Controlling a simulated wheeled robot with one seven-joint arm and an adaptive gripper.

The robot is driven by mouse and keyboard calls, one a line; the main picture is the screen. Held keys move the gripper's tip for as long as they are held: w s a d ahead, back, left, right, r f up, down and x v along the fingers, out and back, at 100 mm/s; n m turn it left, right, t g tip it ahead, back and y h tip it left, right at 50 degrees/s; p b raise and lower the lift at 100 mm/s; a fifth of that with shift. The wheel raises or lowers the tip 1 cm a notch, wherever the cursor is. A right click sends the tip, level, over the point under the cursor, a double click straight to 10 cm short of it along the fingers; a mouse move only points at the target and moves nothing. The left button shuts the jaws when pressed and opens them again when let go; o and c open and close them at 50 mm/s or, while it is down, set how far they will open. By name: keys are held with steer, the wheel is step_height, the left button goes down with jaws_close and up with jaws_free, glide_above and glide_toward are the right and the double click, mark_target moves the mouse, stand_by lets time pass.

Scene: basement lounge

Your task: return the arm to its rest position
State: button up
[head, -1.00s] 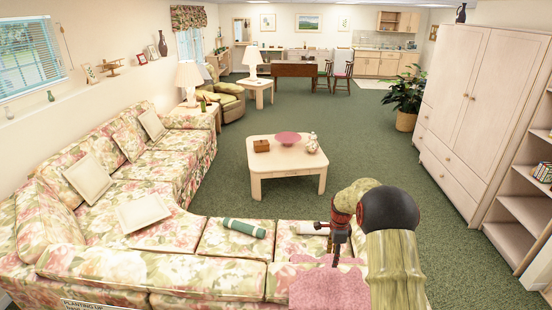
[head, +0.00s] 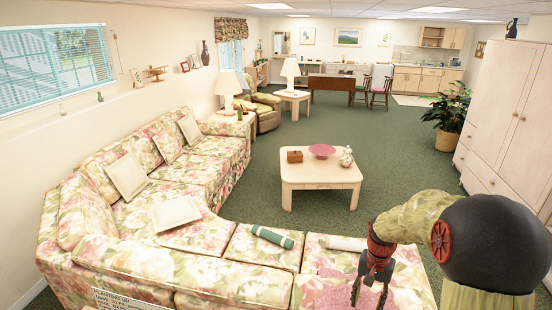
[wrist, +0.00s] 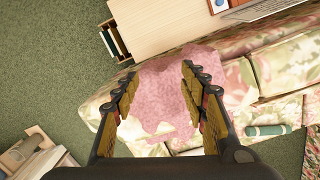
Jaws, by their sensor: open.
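My gripper (head: 370,290) hangs pointing down at the lower right of the head view, over the floral sofa (head: 235,285). In the wrist view my gripper (wrist: 158,72) has its two fingers spread wide with nothing between them. Behind the fingers lies a pink throw (wrist: 160,105) draped over the sofa. The throw also shows beneath the gripper in the head view (head: 325,293). My arm reaches in from the right, with its elbow bulky and close to the camera.
A green roll (head: 272,237) and a white roll (head: 345,243) lie on the sofa seat, with several cushions at left. A coffee table (head: 320,173) stands beyond, holding a pink bowl (head: 321,151). A tall wardrobe (head: 505,120) stands at right. Green carpet lies open between.

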steer(key=s+a+r+n+t+b, duration=0.2)
steer(key=s+a+r+b, duration=0.1)
steer(key=s, duration=0.5)
steer(key=s+a+r+n+t+b, duration=0.2)
steer(key=s+r+b, duration=0.2)
steer(key=s, duration=0.4)
steer(key=s+a+r+n+t+b, duration=0.2)
steer(key=s+a+r+b, duration=0.1)
steer(key=s, duration=0.5)
steer(key=shift+s+a+r+t+b, duration=0.25)
steer(key=shift+a+t+b, duration=0.1)
steer(key=shift+b, duration=0.5)
